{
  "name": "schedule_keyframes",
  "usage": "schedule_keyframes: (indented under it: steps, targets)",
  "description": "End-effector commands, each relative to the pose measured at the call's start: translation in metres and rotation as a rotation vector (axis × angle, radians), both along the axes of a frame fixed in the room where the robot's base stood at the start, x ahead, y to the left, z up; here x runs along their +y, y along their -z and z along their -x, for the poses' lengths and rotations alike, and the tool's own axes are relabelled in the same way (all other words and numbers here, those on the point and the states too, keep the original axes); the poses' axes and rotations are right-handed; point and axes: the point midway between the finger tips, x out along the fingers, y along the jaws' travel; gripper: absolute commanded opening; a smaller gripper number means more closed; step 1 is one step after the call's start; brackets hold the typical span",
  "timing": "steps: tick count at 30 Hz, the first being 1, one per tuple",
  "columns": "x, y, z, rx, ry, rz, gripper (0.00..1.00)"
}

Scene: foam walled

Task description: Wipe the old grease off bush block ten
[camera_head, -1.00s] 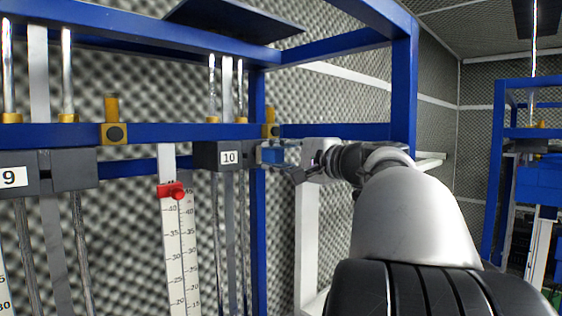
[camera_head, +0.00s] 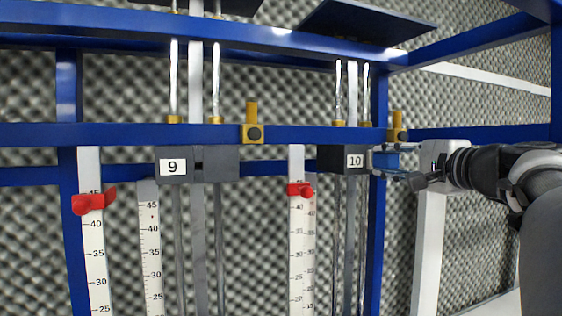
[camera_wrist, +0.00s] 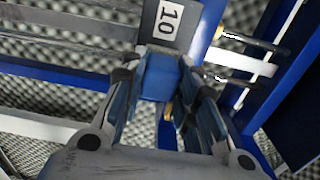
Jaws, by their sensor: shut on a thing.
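Bush block ten (camera_head: 330,158) is a dark grey block with a white "10" label, on the guide rods below the blue crossbeam. Its label (camera_wrist: 168,22) shows at the top of the wrist view. My gripper (camera_head: 384,162) is at the block's right end. In the wrist view my gripper (camera_wrist: 160,78) has its fingers on both sides of a plain blue pad (camera_wrist: 157,75) and is shut on it. The pad faces the block's end; I cannot tell whether they touch. No grease can be made out.
Bush block nine (camera_head: 220,163) sits to the left on its own rods. A blue upright (camera_head: 376,240) stands just behind the gripper. Yellow fittings (camera_head: 397,130) sit on the crossbeam (camera_head: 300,133). White scales with red pointers (camera_head: 300,190) hang below.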

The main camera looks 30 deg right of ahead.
Motion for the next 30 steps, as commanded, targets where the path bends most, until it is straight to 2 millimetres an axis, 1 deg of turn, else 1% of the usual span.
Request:
schedule_keyframes:
  steps: [9, 16, 20, 30]
  targets:
    - [0.002, 0.001, 0.032, -0.001, 0.005, 0.001, 0.09]
    - [0.005, 0.001, 0.053, -0.001, 0.004, 0.001, 0.09]
    - [0.006, 0.0, 0.058, 0.0, 0.002, 0.001, 0.09]
    - [0.006, 0.0, 0.059, 0.0, 0.002, 0.001, 0.09]
